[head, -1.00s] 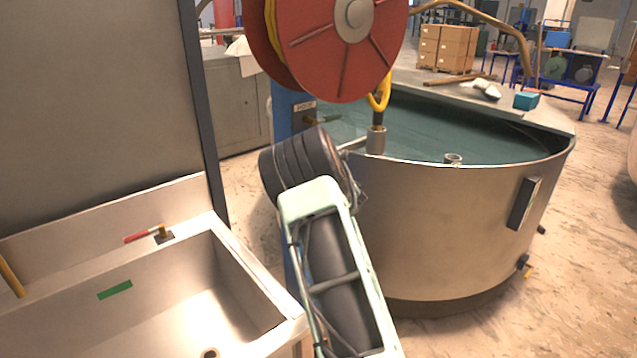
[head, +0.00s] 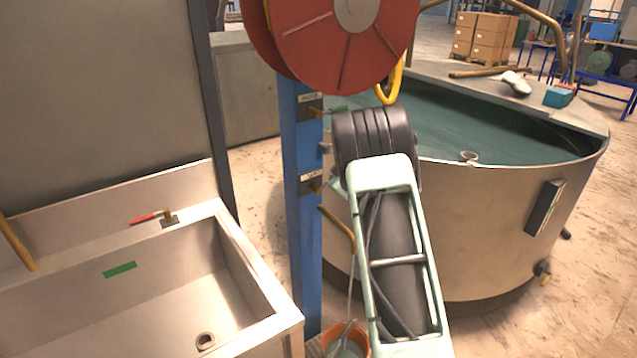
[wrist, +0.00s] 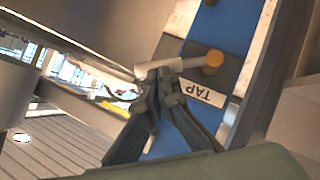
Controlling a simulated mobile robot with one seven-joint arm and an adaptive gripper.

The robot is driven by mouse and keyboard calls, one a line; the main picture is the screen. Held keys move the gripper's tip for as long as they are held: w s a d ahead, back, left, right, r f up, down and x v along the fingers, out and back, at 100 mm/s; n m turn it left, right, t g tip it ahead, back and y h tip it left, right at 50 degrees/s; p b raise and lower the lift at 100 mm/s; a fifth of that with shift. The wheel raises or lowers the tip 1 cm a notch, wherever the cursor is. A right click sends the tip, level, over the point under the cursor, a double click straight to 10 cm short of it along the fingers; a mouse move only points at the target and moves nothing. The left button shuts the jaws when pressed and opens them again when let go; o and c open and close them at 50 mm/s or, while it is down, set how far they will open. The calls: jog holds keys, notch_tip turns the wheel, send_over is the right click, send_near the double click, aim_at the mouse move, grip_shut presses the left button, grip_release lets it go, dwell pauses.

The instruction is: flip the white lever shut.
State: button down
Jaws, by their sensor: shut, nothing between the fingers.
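The white lever (wrist: 178,66) shows in the wrist view, reaching from a brass knob (wrist: 213,59) on a dark plate above an upside-down "TAP" label (wrist: 203,96). The plate is on a blue post, which also shows in the head view (head: 303,235). My gripper (wrist: 162,82) is shut and empty, its fingertips right by the lever's free end. I cannot tell whether they touch it.
A steel sink (head: 255,265) with a red-handled tap (head: 150,217) stands at the left. A large round water tank (head: 490,235) stands right of the post. A red reel (head: 340,40) hangs above. An orange bucket (head: 345,338) stands at the post's foot.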

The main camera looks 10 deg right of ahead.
jog(key=shift+w+d+f+b, duration=0.2)
jog(key=shift+d+f+b, duration=0.25)
jog(key=shift+f+b, duration=0.2)
jog(key=shift+w+d+f+b, duration=0.15)
jog(key=shift+d+f+b, duration=0.35)
jog(key=shift+b, duration=0.25)
jog(key=shift+f, duration=0.1)
